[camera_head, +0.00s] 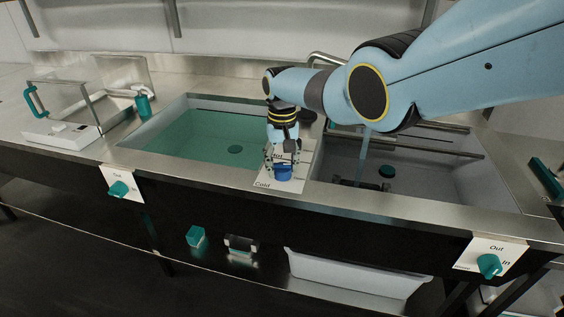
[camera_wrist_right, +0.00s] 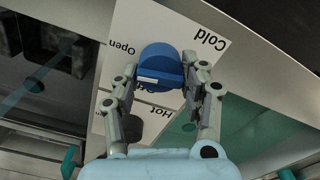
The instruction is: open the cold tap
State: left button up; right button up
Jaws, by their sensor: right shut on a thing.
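The cold tap is a round blue knob (camera_head: 283,173) on a white label plate (camera_head: 265,184) marked "Cold", on the strip between the two sinks. My right gripper (camera_head: 283,164) reaches down from above and is shut on the knob. In the right wrist view, the fingers (camera_wrist_right: 160,75) hold the blue knob (camera_wrist_right: 160,60) from both sides. A white mark shows on the knob's edge. The words "Cold", "Open" and "Hot" show on the plate (camera_wrist_right: 205,45). The hot tap is hidden or unclear behind the gripper. My left gripper is out of view.
The left sink (camera_head: 190,150) holds greenish liquid. A pale blue vertical streak (camera_head: 362,155), like running water, drops into the right sink (camera_head: 440,180). A metal spout (camera_head: 325,58) rises behind my arm. Teal knobs sit on the front at left (camera_head: 119,188) and right (camera_head: 489,265).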

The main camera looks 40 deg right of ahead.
aim_at(283, 163)
jog(key=shift+m, duration=1.1)
jog(key=o, duration=1.2)
jog(key=shift+r, duration=0.1)
notch_tip(283, 163, up, 12)
jog(key=shift+f, duration=0.1)
